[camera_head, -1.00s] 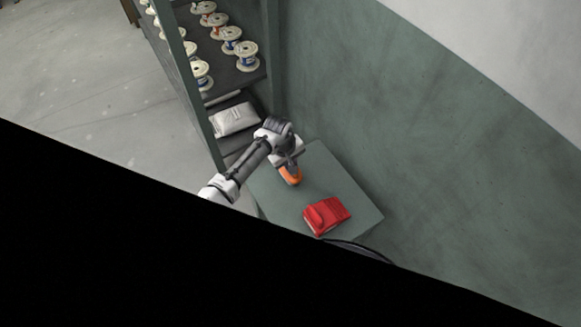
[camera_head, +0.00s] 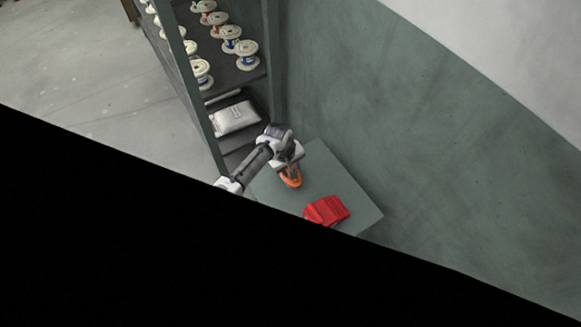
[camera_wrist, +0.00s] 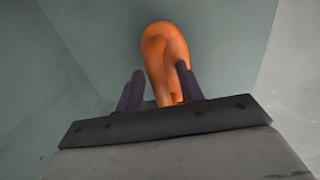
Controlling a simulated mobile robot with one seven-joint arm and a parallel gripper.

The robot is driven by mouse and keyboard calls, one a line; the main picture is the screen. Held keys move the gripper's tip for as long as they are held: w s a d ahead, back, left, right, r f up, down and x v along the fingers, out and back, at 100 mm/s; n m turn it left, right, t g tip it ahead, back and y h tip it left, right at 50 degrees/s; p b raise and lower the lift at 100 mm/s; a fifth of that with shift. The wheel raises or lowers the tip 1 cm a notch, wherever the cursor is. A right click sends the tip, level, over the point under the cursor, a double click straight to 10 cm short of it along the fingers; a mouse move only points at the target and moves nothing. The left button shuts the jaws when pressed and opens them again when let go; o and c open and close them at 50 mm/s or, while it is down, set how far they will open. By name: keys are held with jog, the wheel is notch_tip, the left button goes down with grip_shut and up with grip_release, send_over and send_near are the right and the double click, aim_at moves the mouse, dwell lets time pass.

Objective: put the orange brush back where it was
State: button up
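The orange brush (camera_head: 292,181) is on or just above the grey-green table (camera_head: 325,165), near its left part. In the wrist view the brush (camera_wrist: 165,45) reaches between the two dark fingers of my gripper (camera_wrist: 161,82) and out beyond them. A gap shows between the left finger and the brush, while the right finger overlaps its edge. My gripper (camera_head: 291,168) is open, pointing down over the brush in the head view. The lower end of the brush is hidden behind the gripper body in the wrist view.
A red object (camera_head: 326,210) lies on the table just right of the brush. A shelf (camera_head: 240,82) with several wire spools stands at the back left, with a grey-white package (camera_head: 236,118) below. The green wall borders the table.

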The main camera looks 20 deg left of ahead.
notch_tip(320, 180, up, 12)
jog(key=s+a+b, duration=0.1)
jog(key=b, duration=0.1)
jog(key=shift+s+a, duration=0.2)
jog(key=shift+s, duration=0.2)
